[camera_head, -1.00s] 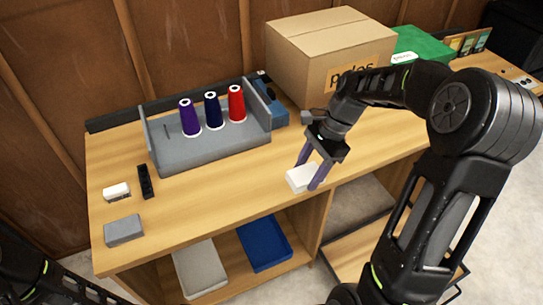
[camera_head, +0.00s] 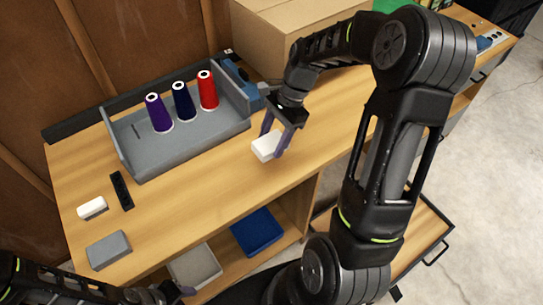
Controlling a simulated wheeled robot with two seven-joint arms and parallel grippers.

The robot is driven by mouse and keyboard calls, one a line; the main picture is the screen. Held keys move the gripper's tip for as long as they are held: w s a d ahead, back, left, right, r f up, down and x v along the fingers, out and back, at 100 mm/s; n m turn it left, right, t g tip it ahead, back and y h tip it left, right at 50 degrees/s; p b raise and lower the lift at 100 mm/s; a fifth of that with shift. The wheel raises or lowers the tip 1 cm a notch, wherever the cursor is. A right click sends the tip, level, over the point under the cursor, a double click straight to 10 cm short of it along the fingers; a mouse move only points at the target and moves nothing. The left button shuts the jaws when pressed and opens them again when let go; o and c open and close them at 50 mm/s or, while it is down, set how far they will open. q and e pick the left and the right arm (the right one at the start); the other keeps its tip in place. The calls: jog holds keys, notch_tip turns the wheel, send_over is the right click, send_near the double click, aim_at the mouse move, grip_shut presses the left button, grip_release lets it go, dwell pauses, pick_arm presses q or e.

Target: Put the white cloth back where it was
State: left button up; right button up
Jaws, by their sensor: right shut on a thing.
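The white cloth (camera_head: 266,147) is a small folded white block between the purple fingers of my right gripper (camera_head: 272,142). My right gripper is shut on it, at the front right of the grey thread rack. I cannot tell whether the cloth touches the wooden tabletop or is just above it. My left arm shows at the bottom left, and the tip of my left gripper (camera_head: 180,290) appears low by the table's front edge, mostly dark and cut off, so its jaws are unclear.
The grey rack (camera_head: 205,134) holds purple (camera_head: 159,114), navy (camera_head: 184,102) and red (camera_head: 208,91) thread cones. A white block (camera_head: 92,208), a black strip (camera_head: 122,190) and a grey block (camera_head: 108,250) lie at left. A cardboard box (camera_head: 262,40) stands behind. The front middle tabletop is clear.

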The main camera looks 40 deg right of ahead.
aim_at(268, 165)
jog(key=shift+f, duration=1.65)
jog(key=shift+f+p, duration=0.3)
jog(key=shift+f, duration=1.6)
jog(key=o, duration=1.4)
jog(key=shift+f, duration=0.1)
jog(key=b+v, duration=0.1)
jog(key=v, duration=1.1)
